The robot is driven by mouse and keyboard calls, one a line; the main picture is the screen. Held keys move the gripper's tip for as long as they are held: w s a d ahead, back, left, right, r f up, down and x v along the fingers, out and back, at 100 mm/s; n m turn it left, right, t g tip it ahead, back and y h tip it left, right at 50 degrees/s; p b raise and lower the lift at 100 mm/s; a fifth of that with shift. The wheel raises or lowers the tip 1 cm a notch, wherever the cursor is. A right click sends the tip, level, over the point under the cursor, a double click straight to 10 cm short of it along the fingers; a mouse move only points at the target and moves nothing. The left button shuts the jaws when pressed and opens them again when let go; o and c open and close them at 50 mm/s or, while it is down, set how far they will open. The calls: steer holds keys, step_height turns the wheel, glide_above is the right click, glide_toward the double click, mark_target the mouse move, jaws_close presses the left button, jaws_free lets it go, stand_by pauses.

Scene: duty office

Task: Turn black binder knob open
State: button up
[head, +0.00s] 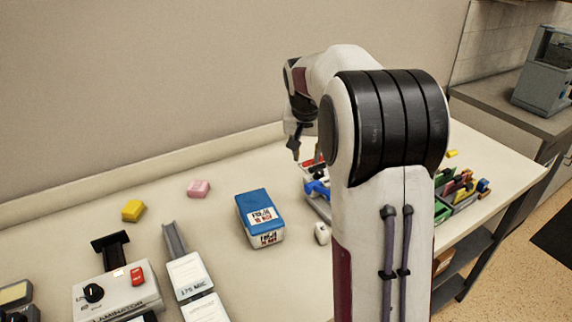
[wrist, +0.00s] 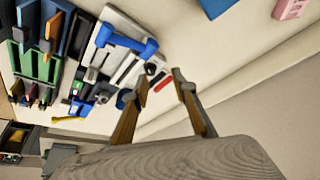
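A white and grey device with a blue handle (wrist: 130,42), which looks like the binder, lies on the table below my gripper in the wrist view. Its blue part (head: 317,188) also shows in the head view, partly hidden by my arm. A small dark round knob (wrist: 150,69) shows at the device's edge, close to the left fingertip. I cannot tell whether it touches the finger. My gripper (wrist: 161,76) is open, with a gap between its fingers and nothing held. In the head view my gripper (head: 297,150) hangs above the device.
A laminator (head: 125,297) with its own black knob (head: 93,292) stands front left. A blue-lidded box (head: 258,207), a pink block (head: 199,189) and a yellow block (head: 133,211) lie left of my arm. Coloured organisers (head: 460,193) stand at the right. The wall runs behind the table.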

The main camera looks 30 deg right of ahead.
steer(key=s+a+r+n, duration=0.1)
steer(key=s+a+r, duration=0.2)
steer(key=s+a, duration=0.1)
steer(key=s+a+r+n+t, duration=0.1)
steer(key=s+a+r, duration=0.2)
steer(key=s+a, duration=0.2)
steer(key=shift+a+n+y, duration=0.3)
steer(key=shift+a, duration=0.95)
